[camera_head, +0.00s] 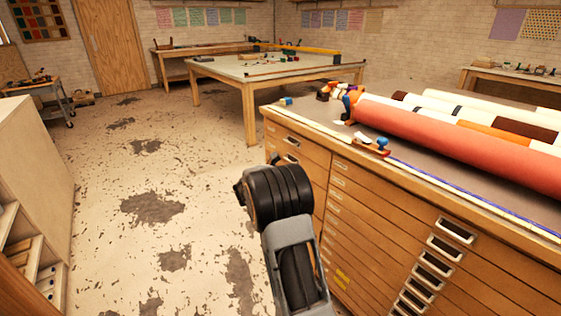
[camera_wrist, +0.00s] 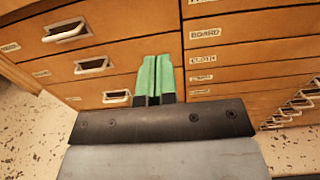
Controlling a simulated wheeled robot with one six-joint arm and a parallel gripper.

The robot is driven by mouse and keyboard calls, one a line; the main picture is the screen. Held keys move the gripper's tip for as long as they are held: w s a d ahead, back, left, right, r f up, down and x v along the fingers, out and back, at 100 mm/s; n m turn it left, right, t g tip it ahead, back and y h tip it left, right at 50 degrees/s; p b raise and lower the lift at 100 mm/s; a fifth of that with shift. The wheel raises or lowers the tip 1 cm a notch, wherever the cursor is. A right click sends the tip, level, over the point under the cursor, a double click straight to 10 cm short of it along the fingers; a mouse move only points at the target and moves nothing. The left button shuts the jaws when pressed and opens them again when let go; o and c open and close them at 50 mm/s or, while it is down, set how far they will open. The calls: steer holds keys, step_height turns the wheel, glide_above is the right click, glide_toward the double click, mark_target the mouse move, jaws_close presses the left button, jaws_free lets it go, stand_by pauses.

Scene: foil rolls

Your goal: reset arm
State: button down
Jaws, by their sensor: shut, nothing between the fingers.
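My gripper (camera_wrist: 153,78) shows in the wrist view with its two green fingers together, shut and empty. It points at the wooden drawer front of a cabinet (camera_wrist: 240,78), which has labels and metal pulls. I cannot tell how far the fingertips are from the wood. In the head view my dark grey arm is folded beside the left end of the cabinet, and the gripper's fingers are hidden there.
The cabinet top holds several rolls, with a long orange-red roll (camera_head: 450,140) in front and small tools (camera_head: 372,145) near its edge. A work table (camera_head: 262,68) stands behind. Worn floor (camera_head: 150,205) to the left is clear up to a pale cabinet (camera_head: 40,150).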

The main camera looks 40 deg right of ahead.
steer(key=s+a+f+m+g+y, duration=0.2)
steer(key=s+f+m+y, duration=0.2)
steer(key=f+m, duration=0.15)
steer(key=s+a+r+m+y+p, duration=0.3)
steer(key=s+a+m+y+p, duration=0.35)
steer(key=s+a, duration=0.35)
steer(key=s+a+r+m+t+y+p, duration=0.2)
steer(key=s+a+r+m+y+p, duration=0.1)
steer(key=a+r+p, duration=0.4)
steer(key=s+a+r+m+t+y+p, duration=0.3)
steer(key=a+r+p, duration=0.4)
steer(key=a+r, duration=0.5)
step_height(320, 180, up, 2)
steer(key=shift+s+r+t+y, duration=0.15)
steer(key=shift+s+t+y, duration=0.15)
steer(key=shift+s+y, duration=0.4)
steer(key=shift+w, duration=0.1)
